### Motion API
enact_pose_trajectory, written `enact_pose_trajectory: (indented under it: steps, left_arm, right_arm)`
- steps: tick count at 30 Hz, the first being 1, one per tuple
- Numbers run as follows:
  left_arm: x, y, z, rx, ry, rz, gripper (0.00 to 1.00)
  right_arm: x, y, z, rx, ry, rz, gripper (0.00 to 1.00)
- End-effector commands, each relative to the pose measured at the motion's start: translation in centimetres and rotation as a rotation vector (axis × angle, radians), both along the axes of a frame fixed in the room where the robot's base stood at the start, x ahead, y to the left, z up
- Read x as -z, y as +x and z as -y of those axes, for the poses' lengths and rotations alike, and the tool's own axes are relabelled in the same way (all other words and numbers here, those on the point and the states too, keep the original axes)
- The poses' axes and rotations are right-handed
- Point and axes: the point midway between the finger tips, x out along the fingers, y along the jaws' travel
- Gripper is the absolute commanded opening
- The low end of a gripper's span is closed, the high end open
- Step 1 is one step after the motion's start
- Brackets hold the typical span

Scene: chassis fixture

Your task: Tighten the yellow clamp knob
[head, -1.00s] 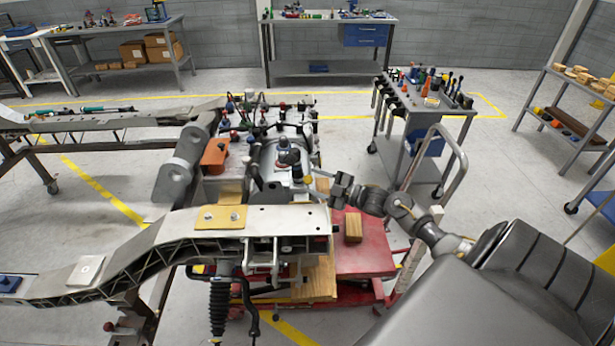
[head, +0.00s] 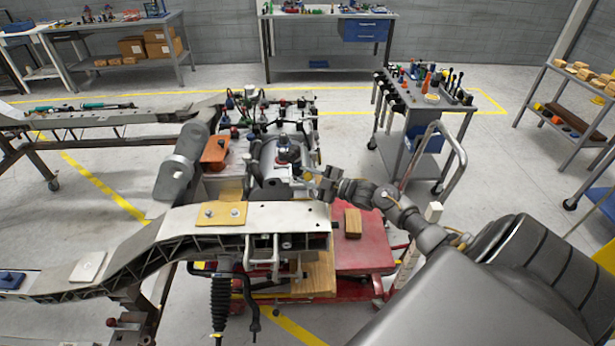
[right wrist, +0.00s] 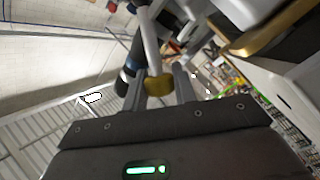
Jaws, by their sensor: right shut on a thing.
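The yellow clamp knob (right wrist: 159,86) sits between the two fingers of my right gripper (right wrist: 160,92) in the right wrist view. The fingers are shut on it, one on each side. In the head view my right gripper (head: 314,178) reaches in from the right to the clamp beside the silver housing (head: 268,158). The knob is small there and mostly hidden by the fingers. How tight the clamp is cannot be told. My left gripper is out of view.
A long grey chassis rail (head: 185,222) with a tan plate (head: 221,214) lies in front of the clamp. A red cart (head: 365,252) stands below, carrying a wooden block (head: 353,223). A tool trolley (head: 424,100) stands behind right.

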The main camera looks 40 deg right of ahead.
Motion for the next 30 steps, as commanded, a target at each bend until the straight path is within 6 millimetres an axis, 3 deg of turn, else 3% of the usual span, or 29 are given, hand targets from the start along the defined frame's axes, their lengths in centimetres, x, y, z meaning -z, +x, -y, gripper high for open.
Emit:
enact_pose_trajectory:
  steps: [6,15,16,20,30]
  left_arm:
    - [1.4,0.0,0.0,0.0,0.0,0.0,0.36]
    - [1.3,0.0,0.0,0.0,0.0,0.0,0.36]
    - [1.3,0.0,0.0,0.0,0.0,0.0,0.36]
    - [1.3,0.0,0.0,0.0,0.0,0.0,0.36]
    - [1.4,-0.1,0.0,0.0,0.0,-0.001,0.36]
  right_arm:
    - [0.3,0.0,-0.1,0.07,0.083,0.062,0.05]
    - [0.0,0.0,-0.1,0.079,0.092,0.068,0.05]
    - [0.0,0.0,-0.1,0.079,0.092,0.068,0.31]
    - [0.0,0.0,0.0,0.079,0.092,0.068,0.48]
    - [0.2,-0.3,0.1,0.079,0.091,0.068,0.49]
